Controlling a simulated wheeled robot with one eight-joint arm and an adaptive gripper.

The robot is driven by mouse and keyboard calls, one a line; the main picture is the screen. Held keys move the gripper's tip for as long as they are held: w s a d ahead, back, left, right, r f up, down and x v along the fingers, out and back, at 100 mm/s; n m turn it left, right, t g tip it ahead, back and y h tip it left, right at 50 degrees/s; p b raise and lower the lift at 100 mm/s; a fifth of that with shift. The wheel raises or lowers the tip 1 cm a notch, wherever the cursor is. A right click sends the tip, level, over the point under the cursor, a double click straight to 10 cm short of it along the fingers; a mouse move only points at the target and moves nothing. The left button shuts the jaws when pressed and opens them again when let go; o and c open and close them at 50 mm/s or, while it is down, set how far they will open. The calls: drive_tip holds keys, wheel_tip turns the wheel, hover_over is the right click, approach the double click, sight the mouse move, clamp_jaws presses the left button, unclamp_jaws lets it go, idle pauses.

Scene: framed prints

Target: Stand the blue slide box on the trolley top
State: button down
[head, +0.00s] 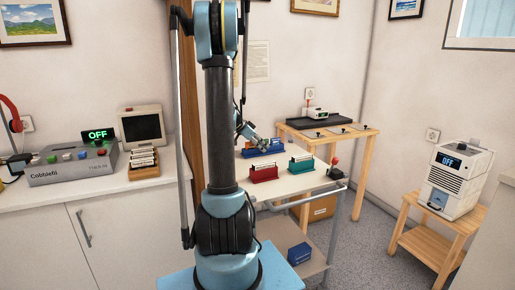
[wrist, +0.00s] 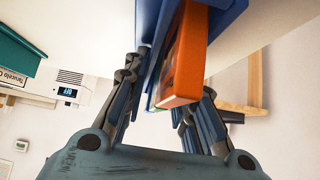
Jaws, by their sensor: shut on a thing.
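My gripper (head: 263,143) is over the far left part of the trolley top (head: 315,181) in the head view. It is shut on a blue slide box (head: 262,150), which looks roughly level. I cannot tell whether its underside touches the top. In the wrist view, the blue box (wrist: 226,14) fills the upper middle, with an orange piece (wrist: 184,65) between my fingers (wrist: 165,95). My fingers partly hide the box. Another blue box (head: 300,255) lies on the trolley's lower shelf.
A red slide box (head: 264,173) and a teal one (head: 301,163) stand on the trolley top near the held box. A red-knobbed device (head: 335,169) is at its right end. A wooden table (head: 358,135) stands behind. The front of the top is clear.

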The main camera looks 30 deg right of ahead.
drive_tip(key=c, duration=1.3)
unclamp_jaws()
drive_tip(key=shift+f, duration=0.1)
drive_tip(key=shift+v, duration=3.85)
